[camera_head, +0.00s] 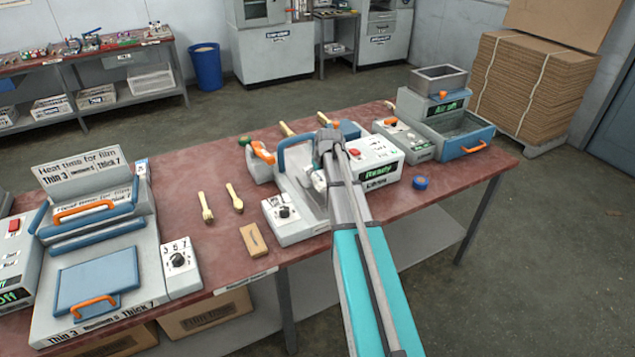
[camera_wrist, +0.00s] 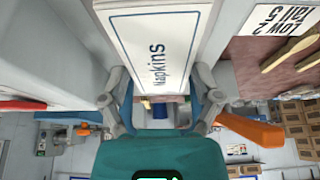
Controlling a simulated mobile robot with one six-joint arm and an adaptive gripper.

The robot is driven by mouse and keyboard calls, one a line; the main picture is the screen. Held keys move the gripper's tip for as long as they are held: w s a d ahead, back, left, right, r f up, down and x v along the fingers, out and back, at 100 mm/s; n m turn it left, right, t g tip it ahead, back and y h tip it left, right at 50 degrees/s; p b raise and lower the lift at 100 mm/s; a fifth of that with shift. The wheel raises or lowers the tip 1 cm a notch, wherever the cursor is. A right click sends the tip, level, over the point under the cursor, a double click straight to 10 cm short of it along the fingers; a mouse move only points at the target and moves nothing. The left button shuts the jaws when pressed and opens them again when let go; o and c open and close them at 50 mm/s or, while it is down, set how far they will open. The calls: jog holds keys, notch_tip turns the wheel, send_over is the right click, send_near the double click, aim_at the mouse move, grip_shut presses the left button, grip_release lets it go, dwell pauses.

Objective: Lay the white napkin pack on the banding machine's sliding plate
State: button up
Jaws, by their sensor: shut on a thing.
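The white napkin pack (camera_wrist: 157,48) shows in the wrist view, with a blue border and the word Napkins. My gripper (camera_wrist: 161,92) is shut on it, with a finger at each side of the pack. In the head view my gripper (camera_head: 324,165) is over the banding machine (camera_head: 292,227) in the middle of the table. This machine has a dial, a blue handle and a green Ready display (camera_head: 377,170). My arm hides the sliding plate and most of the pack there. I cannot tell whether the pack touches the plate.
A heat-sealing machine (camera_head: 110,265) stands at the left of the red table (camera_head: 232,250). Wooden spoons (camera_head: 205,207) and a small wooden block (camera_head: 253,240) lie between the machines. A blue roll (camera_head: 420,183) lies right of my arm. An open-tray machine (camera_head: 455,135) stands at the right end.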

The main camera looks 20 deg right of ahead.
aim_at(318, 181)
jog(key=shift+w+d+f+b, duration=0.25)
jog(key=shift+w+f+b, duration=0.15)
jog(key=shift+f+b, duration=0.25)
jog(key=shift+s+f+b, duration=0.1)
jog(key=shift+f+b, duration=1.1)
jog(key=shift+f, duration=0.1)
jog(key=shift+f, duration=0.15)
jog(key=o, duration=0.7)
jog(key=p+v, duration=1.1)
jog(key=v, duration=0.1)
jog(key=shift+r, duration=0.25)
jog(key=shift+a, duration=0.15)
